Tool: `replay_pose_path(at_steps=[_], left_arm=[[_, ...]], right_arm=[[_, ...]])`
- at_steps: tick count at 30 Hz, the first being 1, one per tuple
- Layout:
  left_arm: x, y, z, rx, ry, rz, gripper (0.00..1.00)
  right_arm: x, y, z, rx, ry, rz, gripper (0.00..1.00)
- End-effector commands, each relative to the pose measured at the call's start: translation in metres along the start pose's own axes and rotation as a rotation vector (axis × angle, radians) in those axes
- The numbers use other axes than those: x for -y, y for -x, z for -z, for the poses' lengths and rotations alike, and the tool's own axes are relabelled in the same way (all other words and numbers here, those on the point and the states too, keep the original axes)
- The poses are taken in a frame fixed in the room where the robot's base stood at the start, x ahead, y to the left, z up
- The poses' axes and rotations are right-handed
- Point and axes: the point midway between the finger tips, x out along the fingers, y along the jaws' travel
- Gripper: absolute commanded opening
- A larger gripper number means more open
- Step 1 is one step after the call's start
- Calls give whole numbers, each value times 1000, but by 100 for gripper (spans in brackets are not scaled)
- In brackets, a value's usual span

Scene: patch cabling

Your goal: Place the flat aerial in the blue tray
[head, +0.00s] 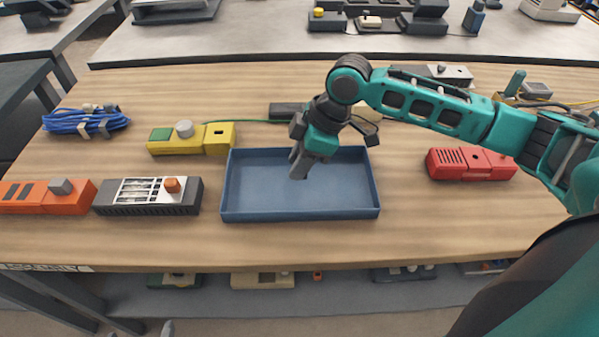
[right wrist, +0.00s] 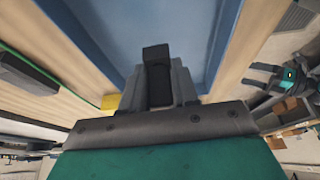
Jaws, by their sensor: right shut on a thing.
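The blue tray (head: 300,208) lies on the wooden bench, open and with a bare floor. My right gripper (head: 299,168) reaches in from the right and points down over the tray's middle. In the right wrist view it (right wrist: 157,88) is shut on a small flat black piece, which I take to be the flat aerial (right wrist: 156,62). In the head view the fingers hide the aerial. The tray (right wrist: 165,25) lies beyond the fingertips in the wrist view. My left gripper (right wrist: 268,76) shows at the right of the wrist view, its fingers apart and empty.
A yellow device (head: 192,139) and a black-grey device (head: 148,195) stand left of the tray, with an orange one (head: 40,197) further left. A red device (head: 470,164) stands right. Blue coiled cable (head: 85,121) lies far left.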

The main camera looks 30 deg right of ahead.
Motion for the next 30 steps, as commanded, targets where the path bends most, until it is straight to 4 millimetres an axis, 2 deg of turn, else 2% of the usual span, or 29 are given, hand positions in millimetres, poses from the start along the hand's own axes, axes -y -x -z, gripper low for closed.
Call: replay_pose_path(at_steps=[1, 3, 6, 18, 19, 27, 30], left_arm=[[0, -2, -2, -2, 0, 0, 100], [0, -4, -3, -3, -1, 1, 100], [1, -5, -3, -5, -1, 1, 100], [1, -4, -2, -5, -1, 1, 100], [1, -4, -2, -5, -1, 1, 100], [0, -3, -4, 0, 0, 1, 100], [0, -3, -5, 1, 0, 1, 100]], right_arm=[[1, -11, -5, 2, -2, 3, 0], [0, -22, -9, 1, -2, 2, 0], [0, -30, -12, 0, -1, 1, 0], [0, -33, -14, 0, 0, 1, 0], [0, -34, -14, 0, 0, 1, 30], [0, -34, -14, 0, 0, 1, 55], [0, -34, -14, 0, 0, 0, 55]])
